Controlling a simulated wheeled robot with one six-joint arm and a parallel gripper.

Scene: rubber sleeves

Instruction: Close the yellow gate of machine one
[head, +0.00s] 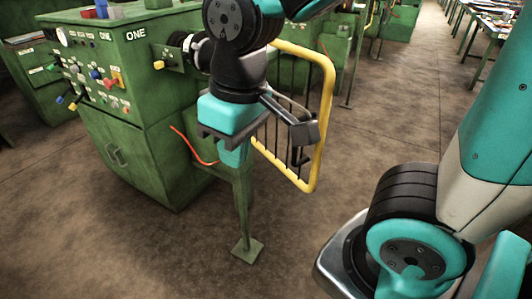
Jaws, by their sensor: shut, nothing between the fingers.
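The yellow gate (323,120) of machine one is a yellow tube frame with dark upright bars. It stands out from the right side of the green machine (145,155) marked "ONE". My arm hides the gate's left part and some of its bars. My gripper (233,158) is shut and empty, pointing down in front of the gate's left side, by the machine's right side. A dark grey bracket beside my gripper overlaps the gate's bars in the picture. I cannot tell whether anything touches the gate.
A green post with a foot plate (247,249) stands below my gripper. A red-orange cable (190,147) hangs by the machine's side. The control panel (90,75) has several knobs and levers. The brown floor right of the gate is clear.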

